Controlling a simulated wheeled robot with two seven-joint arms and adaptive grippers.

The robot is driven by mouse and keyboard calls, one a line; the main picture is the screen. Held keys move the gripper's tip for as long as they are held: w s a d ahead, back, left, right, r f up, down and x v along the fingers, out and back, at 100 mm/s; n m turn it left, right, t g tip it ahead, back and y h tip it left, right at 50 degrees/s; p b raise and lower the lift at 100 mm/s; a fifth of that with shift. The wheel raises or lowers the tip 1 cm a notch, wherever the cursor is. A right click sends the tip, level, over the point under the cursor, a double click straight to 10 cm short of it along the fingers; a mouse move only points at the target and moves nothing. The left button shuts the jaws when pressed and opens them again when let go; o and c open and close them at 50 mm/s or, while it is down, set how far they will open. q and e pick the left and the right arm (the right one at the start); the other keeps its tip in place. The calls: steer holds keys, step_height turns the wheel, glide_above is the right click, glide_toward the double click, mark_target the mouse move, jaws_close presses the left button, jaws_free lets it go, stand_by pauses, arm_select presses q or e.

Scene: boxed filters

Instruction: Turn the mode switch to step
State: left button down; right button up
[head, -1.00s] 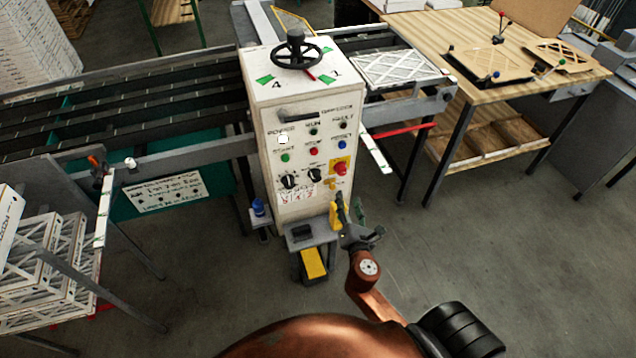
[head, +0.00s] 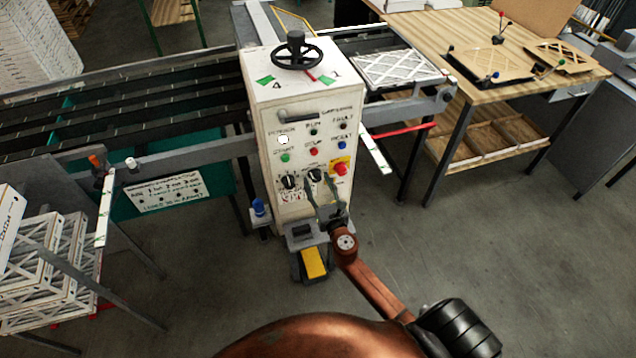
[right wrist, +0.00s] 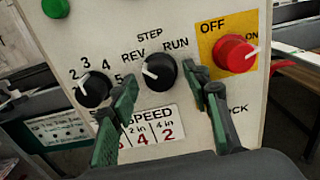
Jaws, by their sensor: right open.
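The mode switch is a black knob (right wrist: 161,72) with a white pointer, on the white control cabinet (head: 276,205). Labels REV, STEP and RUN stand around it in the right wrist view, and the pointer is tilted up-left toward REV. In the head view the mode switch (head: 314,174) is the right one of two black knobs. My right gripper (head: 319,184) is open in front of the panel. In the right wrist view its green-padded fingers (right wrist: 160,82) stand left and right of the mode switch; I cannot tell whether they touch it. My left gripper is not in view.
A numbered speed knob (right wrist: 93,88) is close left of the mode switch. A small shelf (head: 306,238) juts out below the panel. Open floor lies to the right.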

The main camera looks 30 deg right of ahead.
steer(key=shift+c, duration=0.6)
steer(key=c, duration=1)
steer(key=shift+c, duration=0.2)
steer(key=shift+m, duration=0.4)
steer(key=m+b, duration=0.1)
steer(key=m, duration=0.2)
steer(key=shift+f+m, duration=0.1)
steer(key=shift+m, duration=0.3)
steer(key=m+b, duration=0.1)
steer(key=m, duration=0.3)
steer(key=shift+m, duration=0.3)
steer(key=o, duration=1.2)
steer(key=shift+c, duration=0.2)
